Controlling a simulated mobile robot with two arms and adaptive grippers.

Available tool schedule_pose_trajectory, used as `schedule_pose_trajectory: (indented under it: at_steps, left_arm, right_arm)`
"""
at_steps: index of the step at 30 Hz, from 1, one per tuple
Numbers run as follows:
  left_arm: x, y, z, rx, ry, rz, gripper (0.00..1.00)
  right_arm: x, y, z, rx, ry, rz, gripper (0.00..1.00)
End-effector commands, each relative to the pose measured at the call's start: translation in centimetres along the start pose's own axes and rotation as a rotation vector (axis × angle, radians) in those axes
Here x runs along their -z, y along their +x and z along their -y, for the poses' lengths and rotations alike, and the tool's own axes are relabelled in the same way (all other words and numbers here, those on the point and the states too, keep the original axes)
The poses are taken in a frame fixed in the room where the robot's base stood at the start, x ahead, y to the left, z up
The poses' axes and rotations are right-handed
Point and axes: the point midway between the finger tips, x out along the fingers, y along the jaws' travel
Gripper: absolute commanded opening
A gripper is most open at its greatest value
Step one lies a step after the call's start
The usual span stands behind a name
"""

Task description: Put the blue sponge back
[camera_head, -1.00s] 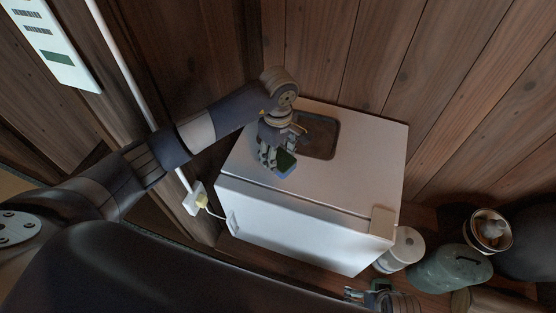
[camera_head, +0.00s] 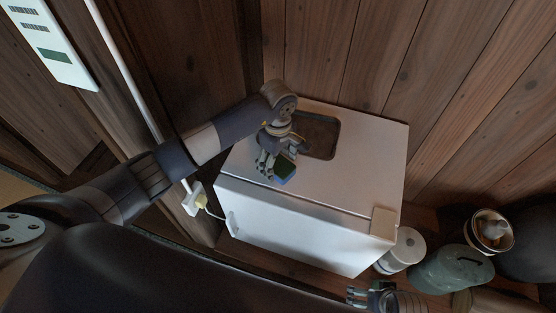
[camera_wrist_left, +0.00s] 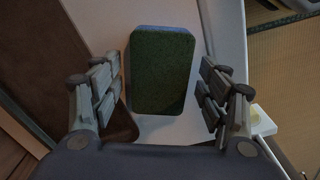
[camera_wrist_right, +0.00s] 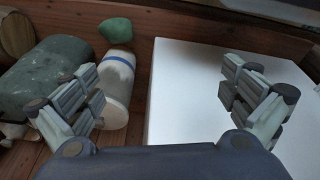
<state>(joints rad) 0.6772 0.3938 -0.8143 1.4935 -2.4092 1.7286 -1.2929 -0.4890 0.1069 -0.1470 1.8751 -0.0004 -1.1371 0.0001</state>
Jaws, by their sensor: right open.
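The blue sponge (camera_head: 287,169), with a green top face and blue edge, is on the white fridge-like box's top (camera_head: 350,180), near its front edge. In the left wrist view the sponge (camera_wrist_left: 160,75) lies between the two fingers of my left gripper (camera_wrist_left: 160,95), with a gap on each side. My left gripper (camera_head: 268,162) is open beside and over it. A dark brown tray (camera_head: 333,125) is set on the box top behind the sponge; its rounded corner (camera_wrist_left: 122,128) shows in the left wrist view. My right gripper (camera_wrist_right: 168,90) is open and empty.
Wooden walls close in behind. The right part of the box top is clear.

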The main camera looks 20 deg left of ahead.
Motion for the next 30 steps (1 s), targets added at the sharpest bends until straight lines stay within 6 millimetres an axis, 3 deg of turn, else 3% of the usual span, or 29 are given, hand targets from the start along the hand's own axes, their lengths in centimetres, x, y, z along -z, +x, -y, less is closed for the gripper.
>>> schedule_pose_trajectory:
  at_steps: [11,21,30]
  left_arm:
    - [0.0,-0.6,0.0,-0.001,0.000,-0.001,0.69]
    - [0.1,-6.5,-0.1,-0.001,-0.001,-0.002,0.69]
    - [0.0,-7.8,0.0,0.002,0.000,-0.001,0.69]
  right_arm:
    - [-0.3,0.7,0.0,0.000,0.001,0.002,1.00]
    - [-1.9,3.1,0.1,0.002,-0.002,0.020,1.00]
    - [-2.2,3.6,0.2,0.003,-0.003,0.021,1.00]
